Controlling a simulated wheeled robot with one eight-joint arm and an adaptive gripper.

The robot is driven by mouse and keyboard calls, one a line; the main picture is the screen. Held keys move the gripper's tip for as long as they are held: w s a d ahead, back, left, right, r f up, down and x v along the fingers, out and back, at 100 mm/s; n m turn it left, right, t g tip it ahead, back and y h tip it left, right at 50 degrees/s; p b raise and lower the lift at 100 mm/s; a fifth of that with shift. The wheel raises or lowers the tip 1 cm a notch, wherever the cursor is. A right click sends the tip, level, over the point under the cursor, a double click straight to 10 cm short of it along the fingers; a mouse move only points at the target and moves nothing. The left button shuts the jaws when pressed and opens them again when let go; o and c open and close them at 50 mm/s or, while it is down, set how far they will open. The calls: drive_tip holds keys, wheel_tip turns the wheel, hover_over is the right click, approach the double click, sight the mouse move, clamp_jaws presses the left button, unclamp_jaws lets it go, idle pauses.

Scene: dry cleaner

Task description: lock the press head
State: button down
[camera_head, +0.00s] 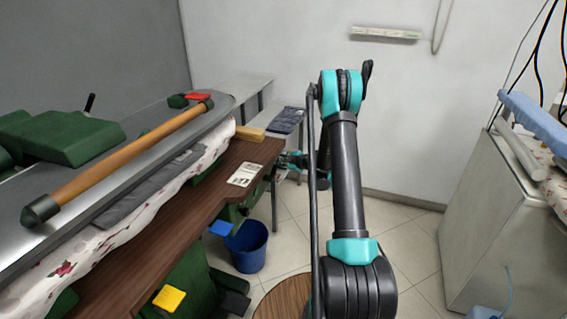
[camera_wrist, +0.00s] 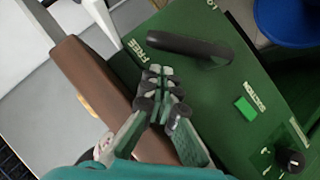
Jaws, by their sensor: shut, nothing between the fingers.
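The press (camera_head: 130,185) fills the left of the head view, with a grey upper plate, a wooden bar handle (camera_head: 130,160) and a padded floral board below. In the wrist view, a green panel (camera_wrist: 215,100) carries a black lever (camera_wrist: 190,46). The lever's left end lies by the word FREE; a partly cut-off label starting "LO" is at the top right. My gripper (camera_wrist: 160,72) is shut and empty, its tips just below the lever in the picture; I cannot tell whether they touch it. In the head view my gripper is mostly hidden beside the brown table.
The brown table edge (camera_wrist: 90,75) runs close left of my gripper. A green button (camera_wrist: 245,108) marked SUCTION and a black knob (camera_wrist: 290,158) are on the panel. A blue bucket (camera_head: 247,246) stands on the floor. A grey cabinet (camera_head: 490,215) is at right.

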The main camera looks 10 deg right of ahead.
drive_tip(key=shift+w+d+f, duration=0.1)
drive_tip(key=shift+w+f, duration=0.65)
drive_tip(key=shift+f, duration=0.15)
